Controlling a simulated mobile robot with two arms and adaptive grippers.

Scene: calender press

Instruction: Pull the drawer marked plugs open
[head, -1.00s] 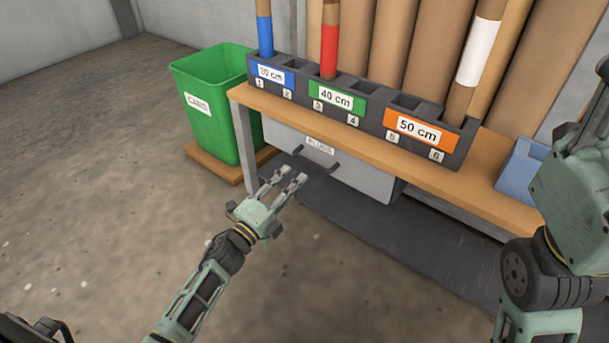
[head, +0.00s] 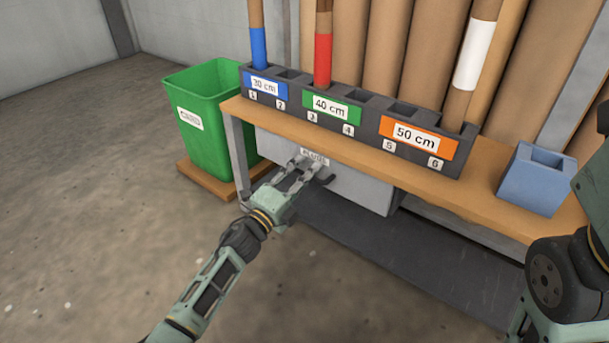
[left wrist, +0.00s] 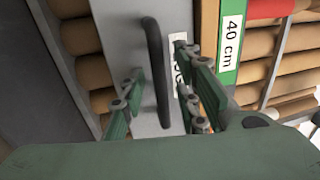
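The grey drawer (head: 355,188) marked "PLUGS" sits under the wooden bench and looks shut. Its label (head: 314,157) is partly visible above my left gripper (head: 309,166). The dark bar handle (left wrist: 156,72) stands out from the drawer front in the left wrist view. My left gripper is open, with one finger on each side of the handle. Gaps show between handle and fingers, so it is not gripped. In the head view the gripper hides most of the handle. My right arm is at the right edge; its gripper is not clearly in view.
On the bench (head: 480,198) stand a dark slotted rack (head: 368,128) holding several tubes and a blue holder (head: 535,180). A green bin (head: 205,140) stands left of the bench on a wooden base. Open floor lies in front.

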